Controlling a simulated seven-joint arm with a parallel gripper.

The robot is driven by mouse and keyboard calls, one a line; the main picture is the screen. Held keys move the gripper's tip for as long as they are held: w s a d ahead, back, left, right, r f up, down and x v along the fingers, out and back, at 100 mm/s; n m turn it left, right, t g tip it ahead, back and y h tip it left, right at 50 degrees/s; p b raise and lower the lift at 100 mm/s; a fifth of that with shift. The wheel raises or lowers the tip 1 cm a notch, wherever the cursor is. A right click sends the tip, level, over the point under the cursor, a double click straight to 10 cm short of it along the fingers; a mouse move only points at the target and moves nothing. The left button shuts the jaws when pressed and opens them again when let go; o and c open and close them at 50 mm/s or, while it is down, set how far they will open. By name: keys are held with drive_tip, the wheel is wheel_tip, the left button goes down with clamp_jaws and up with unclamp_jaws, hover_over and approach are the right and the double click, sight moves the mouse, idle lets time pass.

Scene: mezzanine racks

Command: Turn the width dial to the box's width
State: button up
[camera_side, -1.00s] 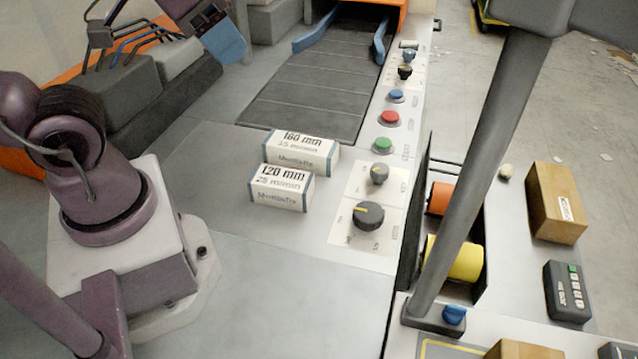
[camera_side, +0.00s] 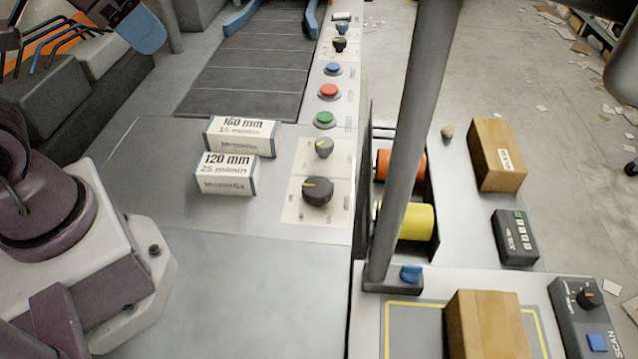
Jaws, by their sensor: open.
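A large black dial (camera_side: 318,191) with a yellow pointer sits on a white scale plate, its pointer aimed toward the upper left. A smaller grey dial (camera_side: 324,149) with a yellow mark sits behind it. The print by both dials is too small to read, so I cannot tell which is the width dial. A white box marked 120 mm and 25 m/min (camera_side: 226,184) stands left of the dials. A second box, marked 160 mm and 15 m/min (camera_side: 242,146), stands behind it. My gripper (camera_side: 141,29), partly cut off at the top left, has blue tips, is open, and is well away from the dials.
Blue, red (camera_side: 329,91) and green buttons line the panel behind the dials. A grey post (camera_side: 412,140) rises right of them, beside orange and yellow rollers (camera_side: 406,221). Cardboard boxes (camera_side: 498,155) stand further right. The grey surface in front of the dials is clear.

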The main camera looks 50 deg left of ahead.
drive_tip(key=shift+o, duration=0.4)
drive_tip(key=o, duration=0.4)
drive_tip(key=shift+d+f, duration=0.1)
drive_tip(key=o, duration=0.3)
drive_tip(key=w+d+f+m+g, duration=0.2)
drive_tip(key=f, duration=0.1)
drive_tip(key=w+f+m+g, duration=0.1)
drive_tip(key=f, duration=0.1)
drive_tip(key=shift+w+d+f+y, duration=0.25)
drive_tip(key=shift+w+d+y, duration=0.05)
drive_tip(key=shift+w+d, duration=0.1)
drive_tip(key=m+y, duration=0.3)
drive_tip(key=m, duration=1.8)
approach(318, 186)
drive_tip(key=x, duration=0.9)
drive_tip(key=shift+f, duration=0.15)
drive_tip(key=shift+c, duration=0.4)
drive_tip(key=c, duration=0.8)
